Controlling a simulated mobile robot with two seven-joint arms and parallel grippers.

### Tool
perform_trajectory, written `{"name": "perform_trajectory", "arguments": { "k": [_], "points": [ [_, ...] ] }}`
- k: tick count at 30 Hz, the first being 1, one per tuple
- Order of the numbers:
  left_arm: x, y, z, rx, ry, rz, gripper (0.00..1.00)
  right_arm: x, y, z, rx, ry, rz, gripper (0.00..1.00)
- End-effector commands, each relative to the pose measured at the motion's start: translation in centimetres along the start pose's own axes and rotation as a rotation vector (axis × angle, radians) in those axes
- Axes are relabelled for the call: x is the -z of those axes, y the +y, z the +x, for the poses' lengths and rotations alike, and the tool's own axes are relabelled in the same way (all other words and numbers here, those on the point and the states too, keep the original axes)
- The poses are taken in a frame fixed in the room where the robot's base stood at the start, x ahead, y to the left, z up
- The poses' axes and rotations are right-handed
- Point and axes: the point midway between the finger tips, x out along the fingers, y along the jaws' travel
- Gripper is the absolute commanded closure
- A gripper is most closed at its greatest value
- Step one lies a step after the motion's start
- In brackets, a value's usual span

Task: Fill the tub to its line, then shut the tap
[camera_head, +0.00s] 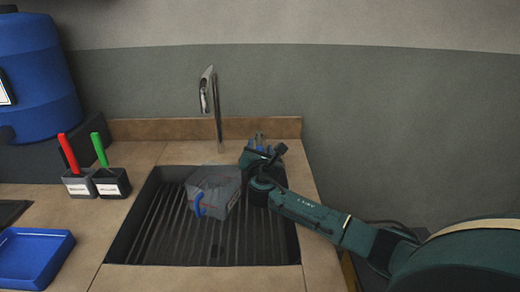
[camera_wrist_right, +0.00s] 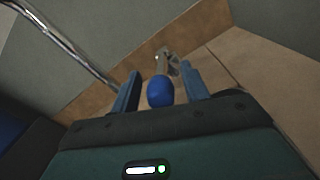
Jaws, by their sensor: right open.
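The grey, see-through tub (camera_head: 216,186) with a blue handle (camera_head: 198,204) sits in the sink, below the tall metal tap (camera_head: 208,92). I cannot make out its line, its water level or any stream. My right gripper (camera_head: 259,137) is behind and right of the tub, at the back right corner of the sink. In the right wrist view the blue ball knob (camera_wrist_right: 160,92) on a metal stem lies between the open fingers of my right gripper (camera_wrist_right: 159,68), with a gap showing on each side. My left gripper is out of view.
The dark ribbed sink (camera_head: 165,235) is set in a tan counter (camera_head: 60,212). Left of it stand two small holders (camera_head: 111,183) with red and green handled tools, a blue tray (camera_head: 35,256) and a large blue barrel (camera_head: 38,75). A wall rises behind.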

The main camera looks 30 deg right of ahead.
Motion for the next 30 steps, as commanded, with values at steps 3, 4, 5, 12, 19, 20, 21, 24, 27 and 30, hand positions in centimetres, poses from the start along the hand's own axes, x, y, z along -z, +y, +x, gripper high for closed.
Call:
{"name": "perform_trajectory", "arguments": {
  "k": [3,4,5,12,19,20,21,24,27,30],
  "points": [
    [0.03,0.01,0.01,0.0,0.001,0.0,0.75,0.02,0.0,-0.03,0.0,0.0,0.0,0.6],
    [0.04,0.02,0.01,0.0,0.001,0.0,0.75,0.02,0.0,-0.03,0.0,0.0,0.0,0.63],
    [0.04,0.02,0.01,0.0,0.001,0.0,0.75,0.02,-0.01,-0.03,0.0,0.0,0.0,0.65],
    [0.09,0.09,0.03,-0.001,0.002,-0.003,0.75,0.02,-0.02,-0.04,0.0,0.0,-0.001,0.85],
    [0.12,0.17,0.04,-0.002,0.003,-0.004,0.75,0.03,-0.03,-0.05,0.001,0.0,-0.001,1.0],
    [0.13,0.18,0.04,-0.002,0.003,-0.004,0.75,0.03,-0.03,-0.05,0.001,0.0,-0.001,1.0],
    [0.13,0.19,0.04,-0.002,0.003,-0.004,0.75,0.03,-0.03,-0.05,0.001,0.0,-0.001,1.0],
    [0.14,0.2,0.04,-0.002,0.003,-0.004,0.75,0.04,-0.04,-0.05,0.001,0.0,-0.001,1.0],
    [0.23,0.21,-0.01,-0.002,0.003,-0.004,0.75,-0.05,-0.17,-0.02,-0.006,0.003,-0.002,1.0],
    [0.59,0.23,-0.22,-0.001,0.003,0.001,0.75,-0.33,-0.72,0.04,-0.044,0.018,-0.006,1.0]
  ]
}}
